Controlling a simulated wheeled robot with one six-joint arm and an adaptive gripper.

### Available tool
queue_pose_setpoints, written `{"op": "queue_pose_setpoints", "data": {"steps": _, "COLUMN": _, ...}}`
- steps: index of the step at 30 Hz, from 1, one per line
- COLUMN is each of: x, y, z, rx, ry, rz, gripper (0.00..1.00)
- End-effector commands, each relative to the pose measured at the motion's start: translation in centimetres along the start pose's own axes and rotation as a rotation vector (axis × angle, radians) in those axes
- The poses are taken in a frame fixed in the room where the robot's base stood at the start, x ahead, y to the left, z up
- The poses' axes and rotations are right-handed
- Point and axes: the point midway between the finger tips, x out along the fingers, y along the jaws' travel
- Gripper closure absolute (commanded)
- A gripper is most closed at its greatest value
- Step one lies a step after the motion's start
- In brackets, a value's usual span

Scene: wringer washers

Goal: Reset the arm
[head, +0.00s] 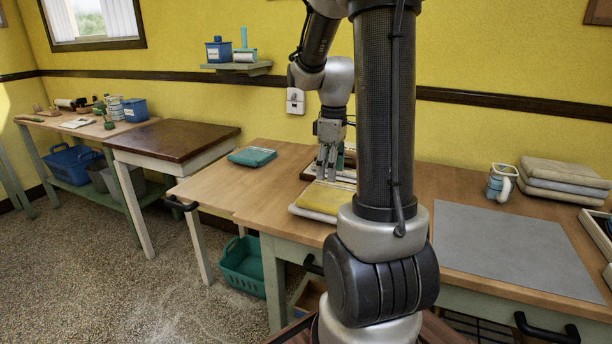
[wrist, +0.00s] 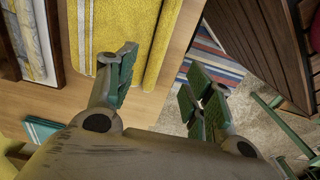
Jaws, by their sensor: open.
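My gripper (head: 329,160) hangs over the wooden table in the head view, pointing down near a folded yellow cloth (head: 325,198). My arm stands in front and hides part of the table. In the wrist view my gripper (wrist: 160,85) shows two green-padded fingers spread apart, with nothing between them. The yellow cloth (wrist: 105,25) lies beyond the left finger, at the top. I cannot tell how far the fingertips are from it.
A teal folded cloth (head: 252,157) lies on the table's left part. A grey mat (head: 515,248), a mug (head: 501,182) and folded towels (head: 565,175) are to the right. A dark-topped table (head: 175,140) stands left. A teal basket (head: 243,266) is on the floor.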

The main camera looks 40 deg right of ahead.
Motion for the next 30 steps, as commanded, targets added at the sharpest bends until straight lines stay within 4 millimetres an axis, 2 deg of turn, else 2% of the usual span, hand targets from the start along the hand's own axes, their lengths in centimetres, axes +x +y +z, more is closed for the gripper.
{"op": "queue_pose_setpoints", "data": {"steps": 8, "x": -0.2, "y": 0.0, "z": 0.0, "rx": 0.012, "ry": 0.000, "rz": 0.000, "gripper": 0.48}}
{"op": "queue_pose_setpoints", "data": {"steps": 14, "x": 0.2, "y": -0.8, "z": 0.7, "rx": 0.216, "ry": -0.022, "rz": -0.023, "gripper": 0.48}}
{"op": "queue_pose_setpoints", "data": {"steps": 16, "x": 0.6, "y": -2.2, "z": 1.7, "rx": 0.341, "ry": -0.045, "rz": -0.041, "gripper": 0.48}}
{"op": "queue_pose_setpoints", "data": {"steps": 21, "x": -2.0, "y": -6.7, "z": 3.2, "rx": 0.568, "ry": -0.028, "rz": -0.016, "gripper": 0.48}}
{"op": "queue_pose_setpoints", "data": {"steps": 27, "x": -5.2, "y": -12.1, "z": 4.3, "rx": 0.688, "ry": 0.059, "rz": 0.031, "gripper": 0.48}}
{"op": "queue_pose_setpoints", "data": {"steps": 30, "x": -6.6, "y": -15.0, "z": 5.0, "rx": 0.694, "ry": 0.135, "rz": 0.054, "gripper": 0.48}}
